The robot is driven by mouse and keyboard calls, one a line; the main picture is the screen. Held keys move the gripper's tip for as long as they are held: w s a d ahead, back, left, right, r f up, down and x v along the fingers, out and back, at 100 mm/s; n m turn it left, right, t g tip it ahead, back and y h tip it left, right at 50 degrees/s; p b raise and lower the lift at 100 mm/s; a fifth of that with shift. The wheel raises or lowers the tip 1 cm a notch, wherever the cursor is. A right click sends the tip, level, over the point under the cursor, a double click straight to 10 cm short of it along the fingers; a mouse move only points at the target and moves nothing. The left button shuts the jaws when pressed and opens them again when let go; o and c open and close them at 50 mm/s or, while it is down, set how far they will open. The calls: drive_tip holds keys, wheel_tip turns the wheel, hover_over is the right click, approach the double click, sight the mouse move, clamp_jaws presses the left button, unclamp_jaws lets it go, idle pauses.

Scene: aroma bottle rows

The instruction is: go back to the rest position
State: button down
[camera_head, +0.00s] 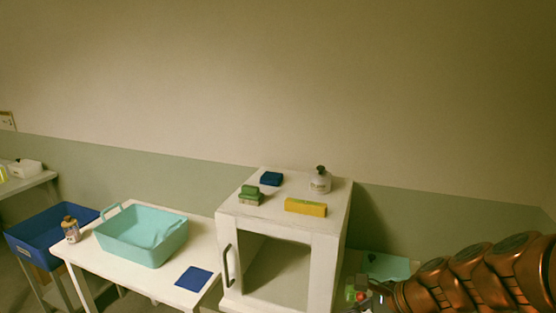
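My copper-coloured arm enters from the lower right of the head view. My gripper (368,294) is at its end, low in the picture, just right of the white cabinet (334,262). Small green and red bits show at the gripper, but they are too small to tell what they are. The fingers are not clear enough to show whether they are open or shut. On the cabinet top stand a grey-white bottle with a dark cap (320,182), a yellow box (305,207), a green-topped block (250,195) and a dark blue block (271,179).
The cabinet front shows an opening and a dark handle (227,265). Left of it, a white table (128,275) bears a teal basket (130,250), a blue mat (194,278) and a small bottle (71,230). A blue bin (35,240) stands farther left. A teal surface (388,266) lies behind my gripper.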

drive_tip(key=s+a+n+g+h, duration=0.2)
drive_tip(key=s+a+n+g, duration=0.2)
drive_tip(key=s+n, duration=0.6)
drive_tip(key=s+d+n+g+h, duration=0.1)
drive_tip(key=s+d+n+h, duration=0.1)
drive_tip(key=s, duration=0.5)
drive_tip(key=s+d+n+g+h, duration=0.1)
drive_tip(key=s+d+n+h, duration=0.2)
drive_tip(key=s+n, duration=0.4)
drive_tip(key=shift+d+r+g, duration=0.25)
drive_tip(key=shift+d+g, duration=0.05)
drive_tip(key=shift+d, duration=0.25)
